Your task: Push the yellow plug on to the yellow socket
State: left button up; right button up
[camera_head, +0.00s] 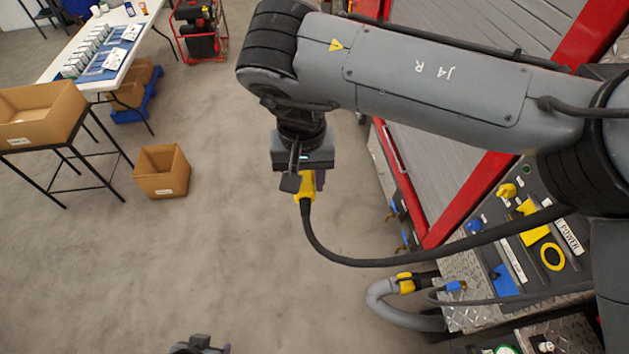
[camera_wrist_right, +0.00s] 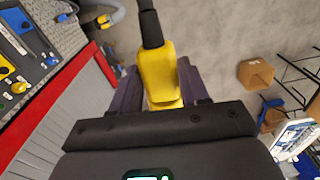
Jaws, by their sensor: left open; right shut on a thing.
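The yellow plug (camera_head: 307,188) is in my right gripper (camera_head: 311,177), held up over open floor, left of the panel. A thick black cable runs from its end. In the right wrist view, the yellow plug (camera_wrist_right: 157,70) sits between the dark fingers of the right gripper (camera_wrist_right: 158,90). On the panel at the right, a yellow ring with a dark centre (camera_head: 543,257) looks like the yellow socket, beside a yellow flap (camera_head: 531,223). The plug is well apart from it. My left gripper (camera_head: 200,346) is open at the bottom edge, mostly cut off.
The panel (camera_head: 575,278) has a yellow knob (camera_head: 507,190), blue parts and a POWER label. A grey hose (camera_head: 378,303) and a cable with a blue connector (camera_head: 455,286) lie near its lower left. A cardboard box (camera_head: 162,171) stands on the floor; the floor between is clear.

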dwell(0.4)
jog(key=shift+s+d+f+n, duration=0.1)
jog(key=shift+d+f+n, duration=0.05)
jog(key=shift+f+n, duration=0.2)
jog(key=shift+s+d+f+n, duration=0.1)
jog(key=shift+f+n, duration=0.15)
jog(key=shift+n, duration=0.2)
jog(key=s+d+f+n, duration=0.3)
jog(key=f+n, duration=0.6)
jog(key=n, duration=0.6)
jog(key=shift+d+f+n, duration=0.3)
jog(key=shift+d+f, duration=0.1)
jog(key=shift+d, duration=0.55)
